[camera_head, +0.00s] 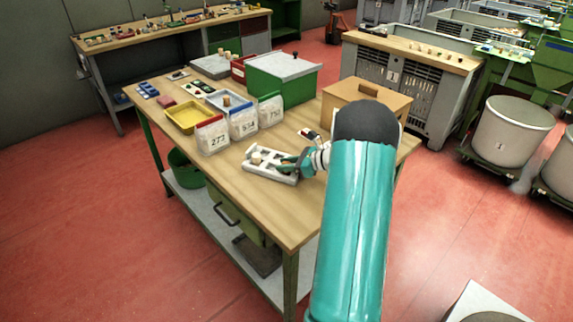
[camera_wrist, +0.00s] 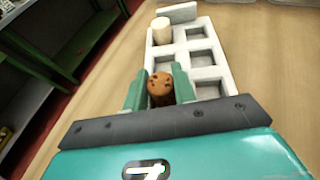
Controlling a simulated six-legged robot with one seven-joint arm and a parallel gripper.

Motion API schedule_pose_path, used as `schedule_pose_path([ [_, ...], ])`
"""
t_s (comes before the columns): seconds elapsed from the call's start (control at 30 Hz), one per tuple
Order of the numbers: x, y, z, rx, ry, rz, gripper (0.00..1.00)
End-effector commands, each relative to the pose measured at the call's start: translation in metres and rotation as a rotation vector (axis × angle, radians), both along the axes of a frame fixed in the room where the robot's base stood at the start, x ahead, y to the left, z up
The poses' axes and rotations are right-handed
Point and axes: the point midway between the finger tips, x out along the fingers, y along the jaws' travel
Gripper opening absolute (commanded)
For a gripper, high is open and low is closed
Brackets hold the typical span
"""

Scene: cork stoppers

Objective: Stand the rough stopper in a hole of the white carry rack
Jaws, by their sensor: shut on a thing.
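The white carry rack (camera_head: 268,176) lies on the wooden workbench. It also shows in the wrist view (camera_wrist: 219,55), with square holes in two columns. A pale, smooth stopper (camera_wrist: 161,31) stands in a far left hole. My gripper (camera_wrist: 160,88) is shut on the rough stopper (camera_wrist: 159,86), a brown, dark-pitted cork held between the green fingers. It is over the near left part of the rack. Its lower end is hidden, so I cannot tell whether it is inside a hole. In the head view my gripper (camera_head: 288,163) is at the rack and the rough stopper is not clearly visible.
Numbered white bags (camera_head: 243,124), a yellow tray (camera_head: 187,116) and a green box (camera_head: 284,80) stand behind the rack. A cardboard box (camera_head: 368,97) is at the back right. The bench's near front end is clear.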

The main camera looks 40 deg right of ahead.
Motion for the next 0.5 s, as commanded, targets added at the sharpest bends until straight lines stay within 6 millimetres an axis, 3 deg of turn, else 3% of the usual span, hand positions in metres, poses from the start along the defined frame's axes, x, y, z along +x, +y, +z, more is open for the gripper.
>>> schedule_pose_path([
  [0.2, -0.0002, 0.0, -0.0066, 0.002, 0.001, -0.001, 0.06],
  [0.23, -0.0002, 0.0, -0.0066, 0.001, 0.002, -0.001, 0.3],
  [0.3, -0.0004, 0.0, -0.007, 0.001, 0.003, -0.001, 0.44],
  [0.33, -0.0005, 0.0, -0.0073, 0.001, 0.003, -0.001, 0.48],
  [0.5, -0.001, -0.0002, -0.0084, 0.002, 0.006, -0.003, 0.48],
])
